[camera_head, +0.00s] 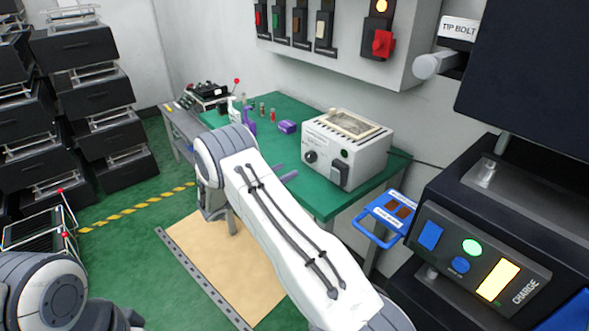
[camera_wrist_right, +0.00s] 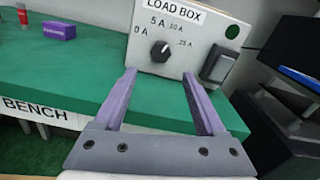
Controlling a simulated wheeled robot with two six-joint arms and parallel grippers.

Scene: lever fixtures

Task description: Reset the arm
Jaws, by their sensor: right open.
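My right arm reaches in from the lower right of the head view. Its right gripper (camera_head: 287,175) shows only partly beyond the arm, at the front edge of the green bench. In the right wrist view the right gripper (camera_wrist_right: 160,75) is open, with nothing between its two purple fingers. The fingers point at the front of the load box (camera_wrist_right: 192,28), which has a black knob and a dark switch. The load box (camera_head: 345,150) stands on the bench in the head view.
The green bench (camera_head: 325,205) also holds a purple block (camera_head: 287,127) and small bottles. A charging panel (camera_head: 480,262) and a blue-handled tray (camera_head: 385,217) are at the right. Wall switches (camera_head: 300,25) hang above. Stacked black drawers (camera_head: 85,90) stand left.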

